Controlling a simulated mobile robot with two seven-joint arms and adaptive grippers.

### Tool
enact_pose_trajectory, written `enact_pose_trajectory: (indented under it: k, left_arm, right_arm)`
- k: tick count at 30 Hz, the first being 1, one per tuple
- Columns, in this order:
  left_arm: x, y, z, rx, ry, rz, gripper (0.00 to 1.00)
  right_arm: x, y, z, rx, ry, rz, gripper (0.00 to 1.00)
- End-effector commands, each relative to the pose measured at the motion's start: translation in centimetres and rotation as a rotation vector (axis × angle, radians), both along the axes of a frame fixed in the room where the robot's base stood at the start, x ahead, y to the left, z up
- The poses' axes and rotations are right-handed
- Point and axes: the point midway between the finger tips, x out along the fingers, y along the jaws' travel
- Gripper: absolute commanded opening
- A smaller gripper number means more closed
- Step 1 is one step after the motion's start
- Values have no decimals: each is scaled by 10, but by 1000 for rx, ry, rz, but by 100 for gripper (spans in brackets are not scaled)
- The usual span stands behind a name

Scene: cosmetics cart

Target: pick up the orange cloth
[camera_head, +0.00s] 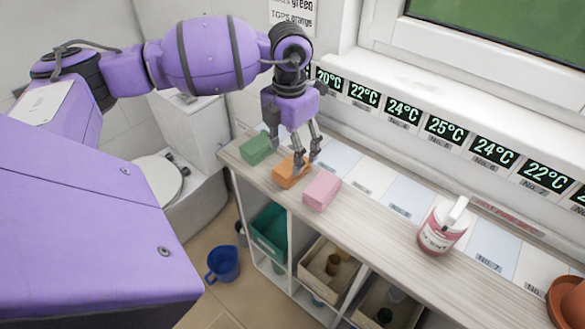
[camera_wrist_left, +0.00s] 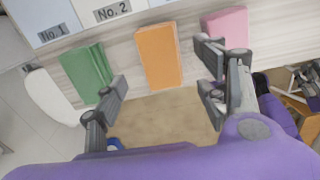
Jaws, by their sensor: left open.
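The orange cloth (camera_head: 290,172), a folded block, lies on the cart top between a green block-like cloth (camera_head: 256,149) and a pink one (camera_head: 321,190). In the left wrist view the orange cloth (camera_wrist_left: 159,55) is upper centre, beyond and between the spread fingers. My left gripper (camera_head: 302,166) is open over the orange cloth in the head view, its fingertips close to it. Whether the fingers touch it cannot be told. In the left wrist view my left gripper (camera_wrist_left: 160,100) is empty. My right gripper does not show.
A pink-and-white jar (camera_head: 440,227) with something white on top stands to the right on the cart. A terracotta pot (camera_head: 568,297) is at the far right edge. A wall with temperature displays (camera_head: 445,131) runs behind. Shelves with bins (camera_head: 325,268) are below; a blue bucket (camera_head: 222,263) is on the floor.

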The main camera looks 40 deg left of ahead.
Motion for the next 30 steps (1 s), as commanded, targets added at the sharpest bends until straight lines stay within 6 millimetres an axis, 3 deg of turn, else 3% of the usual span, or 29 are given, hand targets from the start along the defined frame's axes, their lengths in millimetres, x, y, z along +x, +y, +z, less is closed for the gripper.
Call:
enact_pose_trajectory:
  k: [3, 12, 20, 30]
  left_arm:
    - [0, -1, -8, -2, -2, -1, 66]
    - [-1, -3, -50, -4, -1, -2, 66]
    - [-1, -2, -55, -2, -3, -2, 64]
    - [-1, -2, -54, -3, -3, -2, 20]
  right_arm:
    - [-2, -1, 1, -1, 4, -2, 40]
    - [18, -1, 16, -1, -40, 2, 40]
    - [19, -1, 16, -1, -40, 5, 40]
    - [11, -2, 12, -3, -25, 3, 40]
